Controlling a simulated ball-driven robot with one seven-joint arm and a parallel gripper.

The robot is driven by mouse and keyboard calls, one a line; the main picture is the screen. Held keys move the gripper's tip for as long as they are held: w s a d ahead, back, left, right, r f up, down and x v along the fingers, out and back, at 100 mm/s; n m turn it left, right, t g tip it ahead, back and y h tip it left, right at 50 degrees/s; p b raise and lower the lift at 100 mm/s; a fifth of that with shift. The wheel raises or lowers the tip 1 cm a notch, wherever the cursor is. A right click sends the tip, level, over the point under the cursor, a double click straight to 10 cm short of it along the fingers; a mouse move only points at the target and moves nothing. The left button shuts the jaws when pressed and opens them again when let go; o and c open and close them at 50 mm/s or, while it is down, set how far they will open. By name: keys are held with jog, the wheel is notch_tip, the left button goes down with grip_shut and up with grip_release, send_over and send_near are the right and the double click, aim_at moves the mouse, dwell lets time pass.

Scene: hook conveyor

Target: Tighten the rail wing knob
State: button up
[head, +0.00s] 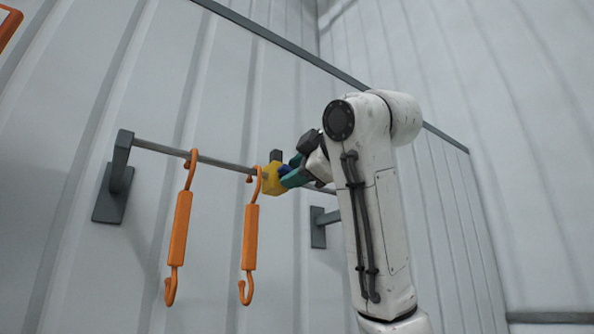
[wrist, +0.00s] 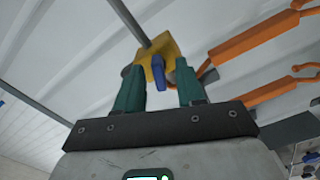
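The yellow block (head: 272,179) sits on the grey rail; it also shows in the wrist view (wrist: 150,50). The blue wing knob (wrist: 158,73) sticks out of the block toward my gripper. My gripper (wrist: 160,78) has two teal fingers spread apart, one on each side of the blue knob, with gaps between. In the head view my gripper (head: 289,173) is right at the block, coming from the right. The fingers partly hide the knob in the head view. Whether the fingertips touch the block I cannot tell.
Two orange hooks (head: 179,228) (head: 250,238) hang from the rail (head: 222,163), left of my gripper. The right one hangs close beside the yellow block. Dark brackets (head: 115,185) hold the rail to the ribbed wall.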

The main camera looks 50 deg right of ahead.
jog(key=b+v, duration=0.3)
jog(key=v, duration=0.7)
jog(key=shift+s+b, duration=0.35)
jog(key=shift+s, duration=0.05)
jog(key=shift+a, duration=0.15)
